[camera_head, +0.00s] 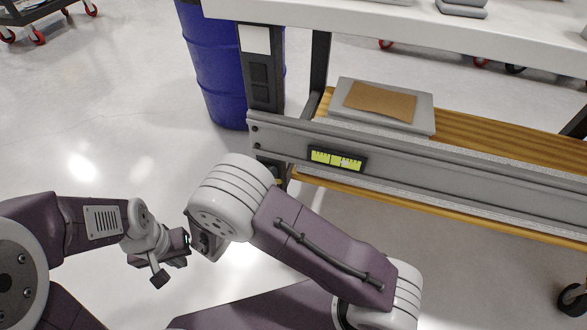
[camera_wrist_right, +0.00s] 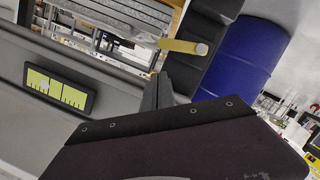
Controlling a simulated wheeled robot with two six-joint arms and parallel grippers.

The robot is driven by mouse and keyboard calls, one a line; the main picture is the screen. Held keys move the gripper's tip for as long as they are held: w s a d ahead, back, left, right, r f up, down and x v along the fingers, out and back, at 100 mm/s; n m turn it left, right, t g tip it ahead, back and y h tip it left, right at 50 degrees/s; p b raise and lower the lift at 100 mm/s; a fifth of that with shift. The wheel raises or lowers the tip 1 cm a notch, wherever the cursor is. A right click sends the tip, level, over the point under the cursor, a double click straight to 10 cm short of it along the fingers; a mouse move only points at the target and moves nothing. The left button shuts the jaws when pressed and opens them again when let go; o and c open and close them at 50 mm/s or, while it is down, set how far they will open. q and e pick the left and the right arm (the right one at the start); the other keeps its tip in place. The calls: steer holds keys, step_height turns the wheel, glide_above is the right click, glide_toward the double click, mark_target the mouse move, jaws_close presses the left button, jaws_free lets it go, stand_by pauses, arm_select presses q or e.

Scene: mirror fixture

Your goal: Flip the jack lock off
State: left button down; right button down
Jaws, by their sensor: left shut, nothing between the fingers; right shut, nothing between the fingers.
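In the right wrist view, a short yellow cylindrical handle (camera_wrist_right: 183,47) sticks out beside the dark bench post; it looks like the jack lock. My left gripper (camera_head: 160,279) is shut and empty at the lower left, away from the bench.
The grey bench rail (camera_head: 420,170) carries a yellow-green gauge label (camera_head: 336,160). A wooden lower shelf (camera_head: 480,130) holds a grey box with a brown top (camera_head: 381,102). A blue drum (camera_head: 215,65) stands behind the dark post (camera_head: 261,75).

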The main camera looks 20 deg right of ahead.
steer(key=s+d+r+p, duration=0.2)
steer(key=s+d+r, duration=0.1)
steer(key=d+r, duration=0.1)
steer(key=s+d+r+p, duration=0.2)
steer(key=s+d+r, duration=0.1)
steer(key=s+d, duration=0.1)
steer(key=shift+r, duration=0.4)
steer(key=shift+s+d+r+p, duration=0.2)
steer(key=shift+s+d+p, duration=0.1)
steer(key=shift+d+p, duration=0.1)
